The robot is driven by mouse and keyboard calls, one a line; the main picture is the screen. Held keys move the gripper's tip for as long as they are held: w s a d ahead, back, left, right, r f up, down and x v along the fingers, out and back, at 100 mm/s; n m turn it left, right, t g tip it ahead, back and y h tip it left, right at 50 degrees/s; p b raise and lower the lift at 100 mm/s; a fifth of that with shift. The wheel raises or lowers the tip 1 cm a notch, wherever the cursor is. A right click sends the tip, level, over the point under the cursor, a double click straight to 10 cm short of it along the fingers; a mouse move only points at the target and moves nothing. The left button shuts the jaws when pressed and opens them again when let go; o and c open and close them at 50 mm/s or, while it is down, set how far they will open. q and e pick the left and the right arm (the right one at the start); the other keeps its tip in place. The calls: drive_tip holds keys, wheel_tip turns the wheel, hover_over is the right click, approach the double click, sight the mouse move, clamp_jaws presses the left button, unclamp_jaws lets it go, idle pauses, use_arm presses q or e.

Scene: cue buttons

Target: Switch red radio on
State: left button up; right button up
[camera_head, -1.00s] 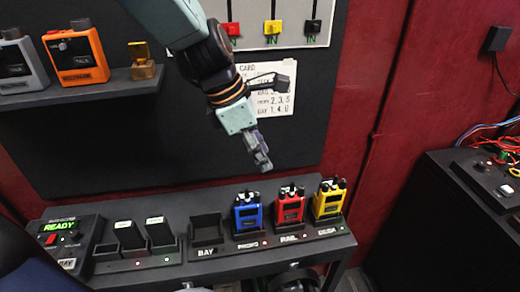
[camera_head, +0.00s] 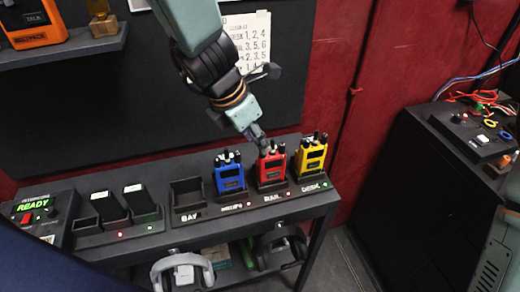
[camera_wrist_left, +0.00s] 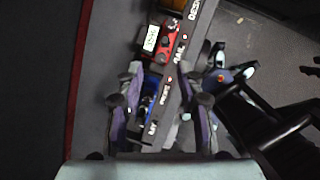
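The red radio (camera_head: 270,168) stands upright in the RAIL slot of the charging shelf, between the blue radio (camera_head: 229,178) and the yellow radio (camera_head: 311,157). My left gripper (camera_head: 256,136) hangs just above and behind the red radio's top, close to its knobs; I cannot tell if it touches. In the left wrist view my left gripper (camera_wrist_left: 158,78) has its fingers apart with nothing held. The red radio (camera_wrist_left: 165,42) shows there beyond the fingertips, and the blue radio (camera_wrist_left: 150,92) lies below, between the fingers and partly hidden. My right gripper is not in view.
The BAY slot (camera_head: 187,195) is empty. A unit reading READY (camera_head: 36,206) stands at the left end. Headsets (camera_head: 280,247) hang under the shelf. A black cabinet with wires (camera_head: 460,130) stands at right.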

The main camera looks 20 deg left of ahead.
sight(260, 158)
use_arm(q)
drive_tip(key=b+x, duration=0.1)
drive_tip(key=x, duration=0.2)
drive_tip(key=shift+w+d+f, duration=0.15)
drive_tip(key=shift+f, duration=0.15)
drive_tip(key=c, duration=0.4)
clamp_jaws()
